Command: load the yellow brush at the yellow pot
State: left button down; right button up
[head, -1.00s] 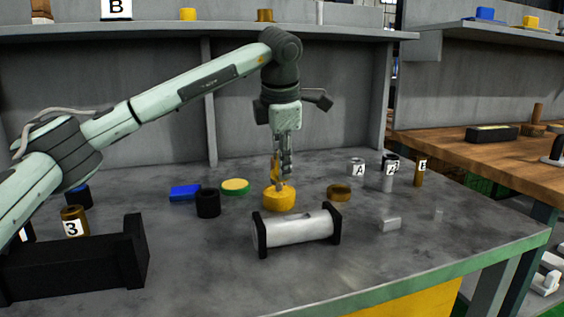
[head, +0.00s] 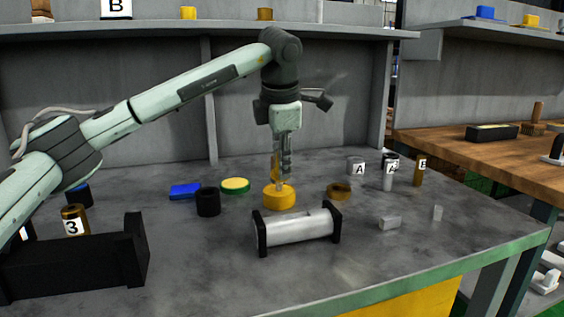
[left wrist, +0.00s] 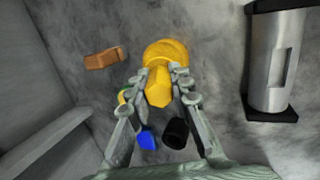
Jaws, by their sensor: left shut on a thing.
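My left gripper (head: 283,180) points straight down over the yellow pot (head: 279,199), which stands on the grey bench. It is shut on the yellow brush (head: 275,167), whose upright handle shows beside the fingers. In the left wrist view the brush (left wrist: 158,88) sits between the two fingertips (left wrist: 161,86), with the yellow pot (left wrist: 168,51) right behind its far end. The brush's lower end is hidden, so I cannot tell how deep it sits in the pot. My right gripper is not in view.
A grey cylinder in a black cradle (head: 295,228) lies just in front of the pot. A black cup (head: 208,202), a green-rimmed yellow disc (head: 235,185) and a blue block (head: 185,190) stand left. The front right bench is mostly clear.

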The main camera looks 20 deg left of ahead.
pick_arm(q)
jog(key=shift+r+p, duration=2.8)
jog(key=shift+r, duration=0.75)
jog(key=shift+f, duration=0.15)
